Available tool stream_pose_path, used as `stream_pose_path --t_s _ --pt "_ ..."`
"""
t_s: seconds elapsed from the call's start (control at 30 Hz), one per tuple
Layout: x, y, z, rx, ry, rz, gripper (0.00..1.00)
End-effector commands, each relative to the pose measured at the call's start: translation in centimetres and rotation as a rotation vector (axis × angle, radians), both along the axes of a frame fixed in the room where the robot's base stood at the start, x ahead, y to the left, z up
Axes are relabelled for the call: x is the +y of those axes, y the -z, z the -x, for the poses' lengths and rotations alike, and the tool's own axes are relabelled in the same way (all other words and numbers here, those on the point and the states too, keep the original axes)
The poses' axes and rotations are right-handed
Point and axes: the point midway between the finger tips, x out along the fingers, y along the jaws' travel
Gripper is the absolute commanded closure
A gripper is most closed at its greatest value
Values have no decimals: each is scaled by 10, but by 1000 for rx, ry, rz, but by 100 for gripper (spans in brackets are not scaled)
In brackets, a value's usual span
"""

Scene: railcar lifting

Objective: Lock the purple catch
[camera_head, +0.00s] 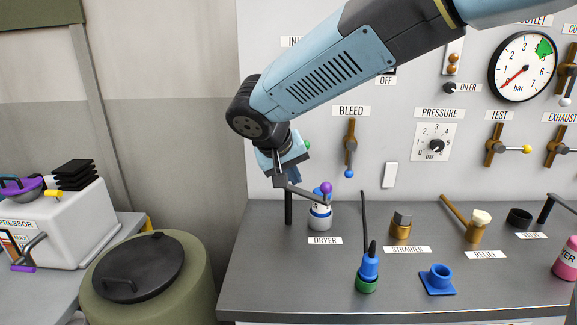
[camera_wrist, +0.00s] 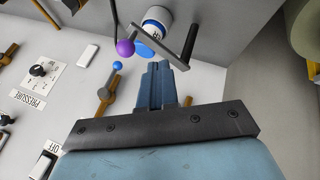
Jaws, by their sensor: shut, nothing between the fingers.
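A dark swing bar with a purple knob (camera_head: 326,187) at its end runs from a black post (camera_head: 288,207) across the dryer canister (camera_head: 320,218), which is white and blue. The wrist view also shows the purple knob (camera_wrist: 125,47), the post (camera_wrist: 190,42) and the canister (camera_wrist: 157,18). I take this bar as the purple catch. My gripper (camera_head: 292,180) points down just above the bar's post end. Its blue fingers (camera_wrist: 160,68) are shut and empty, with tips close to the bar. I cannot tell whether they touch it.
The bleed lever (camera_head: 349,145) is on the wall behind. A green drum (camera_head: 150,275) stands left.

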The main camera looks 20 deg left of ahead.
Motion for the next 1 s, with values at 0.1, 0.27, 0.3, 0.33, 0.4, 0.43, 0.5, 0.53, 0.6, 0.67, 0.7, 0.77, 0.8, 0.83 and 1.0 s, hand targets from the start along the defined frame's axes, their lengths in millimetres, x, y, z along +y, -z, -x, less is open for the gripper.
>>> stream_pose_path --t_s 0.1,0.27,0.3,0.33,0.4,0.43,0.5,0.53,0.6,0.67,0.7,0.77,0.8,0.83,1.0 --pt "-4 19 -11 3 1 3 100" --pt "-14 35 -26 0 4 1 100" --pt "-19 36 -29 0 4 1 100" --pt "-22 37 -31 0 3 1 100" --pt "-28 38 -36 0 3 0 100" --pt "-31 39 -37 0 2 0 100" --pt "-35 40 -40 0 2 0 100" --pt "-36 40 -41 1 2 -1 100" --pt "-39 41 -42 1 1 0 100" --pt "-40 41 -43 1 1 0 100" --pt "-40 41 -43 1 1 0 100" --pt "-40 41 -43 1 1 0 100" --pt "-40 41 -43 1 1 0 100" --pt "-40 41 -43 1 1 0 100" --pt "-38 41 -44 1 1 0 100"
